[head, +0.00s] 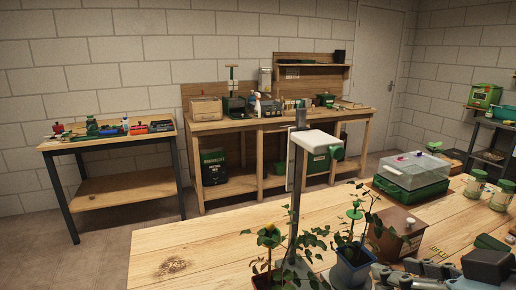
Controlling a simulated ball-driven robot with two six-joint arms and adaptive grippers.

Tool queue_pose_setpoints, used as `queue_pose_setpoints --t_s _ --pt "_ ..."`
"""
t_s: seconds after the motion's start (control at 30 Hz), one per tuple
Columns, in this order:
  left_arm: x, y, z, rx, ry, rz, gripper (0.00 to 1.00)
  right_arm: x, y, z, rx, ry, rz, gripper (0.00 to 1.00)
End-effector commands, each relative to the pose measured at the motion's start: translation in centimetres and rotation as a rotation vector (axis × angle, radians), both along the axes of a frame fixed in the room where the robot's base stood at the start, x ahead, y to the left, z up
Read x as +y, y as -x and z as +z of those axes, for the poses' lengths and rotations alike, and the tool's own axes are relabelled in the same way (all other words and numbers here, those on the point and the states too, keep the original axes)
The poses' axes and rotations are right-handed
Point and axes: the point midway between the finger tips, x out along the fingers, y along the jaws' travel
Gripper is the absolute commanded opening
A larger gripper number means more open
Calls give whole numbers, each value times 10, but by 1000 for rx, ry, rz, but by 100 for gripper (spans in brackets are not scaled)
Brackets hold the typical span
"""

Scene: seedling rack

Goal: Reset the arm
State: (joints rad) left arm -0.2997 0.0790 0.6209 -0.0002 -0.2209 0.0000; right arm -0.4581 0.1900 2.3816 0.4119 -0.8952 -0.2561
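My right gripper (392,276) shows at the bottom right edge of the head view, its grey fingers pointing left from a dark wrist. It is partly cut off by the frame, and I cannot tell whether it is open or shut. Its fingertips appear beside a potted seedling in a blue pot (350,272), and I cannot tell whether they touch. My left gripper is not in view.
On the near wooden table (180,245) stand another potted seedling (268,240), a post with a white head (315,140), a wooden box (397,232), a clear-lidded green propagator (412,178) and jars (502,195). Workbenches stand behind.

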Motion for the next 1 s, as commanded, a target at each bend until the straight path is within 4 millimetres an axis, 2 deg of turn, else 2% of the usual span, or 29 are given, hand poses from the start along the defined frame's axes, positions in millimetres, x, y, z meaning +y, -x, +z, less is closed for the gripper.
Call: queue_pose_setpoints --t_s 0.03,0.1,0.2,0.43,0.77,0.87,0.97,1.0 --pt "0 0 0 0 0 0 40 -5 16 -17 93 33 -22 46" --pt "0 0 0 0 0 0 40 -15 38 -37 219 78 -62 46" --pt "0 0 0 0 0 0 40 -31 69 -59 380 135 -128 46" --pt "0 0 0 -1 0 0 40 -67 142 -84 689 243 -315 46" --pt "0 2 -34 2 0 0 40 -77 127 -221 738 248 -324 46" --pt "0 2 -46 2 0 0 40 -81 129 -274 756 249 -326 46" --pt "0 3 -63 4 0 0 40 -86 137 -340 779 249 -328 46" --pt "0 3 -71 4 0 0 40 -88 143 -372 790 250 -330 46"
